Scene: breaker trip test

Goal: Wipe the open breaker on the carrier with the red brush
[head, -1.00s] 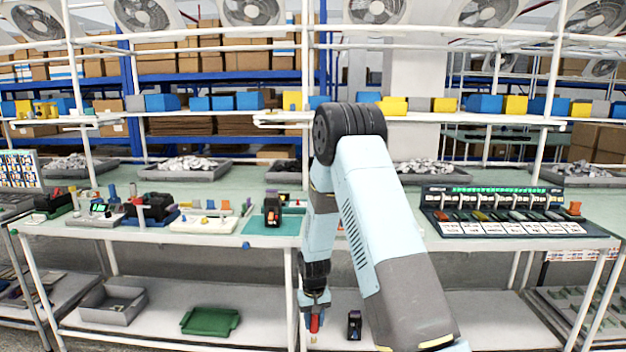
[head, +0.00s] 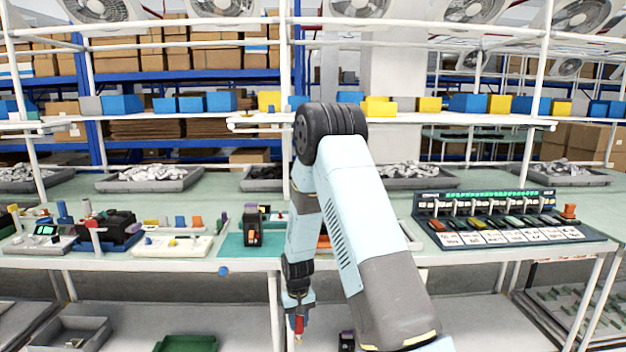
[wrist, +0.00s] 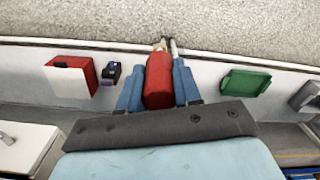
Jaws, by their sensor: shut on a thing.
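My gripper (head: 299,315) is shut on the red brush (wrist: 159,82), whose red handle lies between the two blue fingers in the wrist view. In the head view the brush (head: 299,325) hangs tip down below the worktop's front edge, in front of the lower shelf. A black device with an orange part, which looks like a breaker (head: 252,228), stands upright on the teal mat (head: 233,250) on the worktop, left of my arm. I cannot tell from its look whether it is open, or which part is the carrier. The brush is apart from it.
On the lower shelf are a small black block (wrist: 110,75), a red and white box (wrist: 60,65), a green tray (wrist: 245,82) and a grey bin (head: 85,333). A panel with several switches (head: 510,215) stands on the worktop at right, fixtures (head: 120,228) at left.

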